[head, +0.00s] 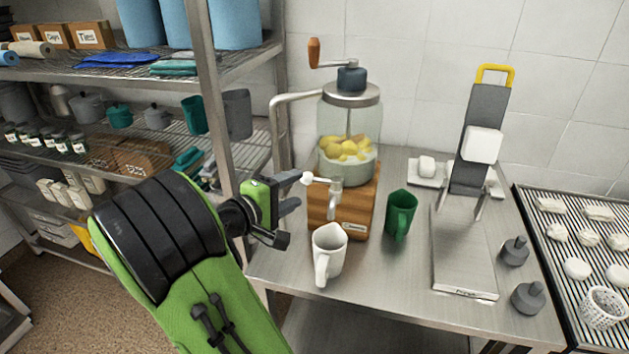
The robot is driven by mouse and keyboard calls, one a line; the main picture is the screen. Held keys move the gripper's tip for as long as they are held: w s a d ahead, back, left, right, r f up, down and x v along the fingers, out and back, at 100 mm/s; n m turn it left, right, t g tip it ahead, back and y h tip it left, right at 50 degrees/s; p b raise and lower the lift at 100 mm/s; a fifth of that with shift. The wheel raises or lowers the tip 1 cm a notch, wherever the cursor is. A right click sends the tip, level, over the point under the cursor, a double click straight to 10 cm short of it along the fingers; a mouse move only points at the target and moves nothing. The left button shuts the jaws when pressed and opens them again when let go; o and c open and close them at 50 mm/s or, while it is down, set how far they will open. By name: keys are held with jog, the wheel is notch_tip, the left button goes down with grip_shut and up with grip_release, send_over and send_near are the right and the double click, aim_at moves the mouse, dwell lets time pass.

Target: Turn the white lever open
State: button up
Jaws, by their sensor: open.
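The white lever (318,180) sits on the metal spigot at the front of a glass juice dispenser (350,125). It points left and ends in a small white knob. The spigot (336,198) juts from the dispenser's wooden base (360,208). My gripper (284,222) is open and empty, to the left of the lever and a little lower in the picture. A white pitcher (328,255) stands below the spigot on the steel table (375,290).
A green cup (400,213) stands right of the dispenser. Farther right are a slicer-like stand (465,240) and two grey knobbed weights (515,250). A ribbed rack (590,250) with white pieces is at the right edge. Wire shelves (150,130) with a metal post stand behind my arm.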

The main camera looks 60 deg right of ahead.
aim_at(311, 180)
jog(key=x, duration=0.9)
jog(key=shift+s+d+f+b, duration=0.1)
jog(key=shift+d+f+b, duration=0.05)
jog(key=shift+d+b, duration=0.15)
jog(key=shift+c, duration=0.3)
grip_shut()
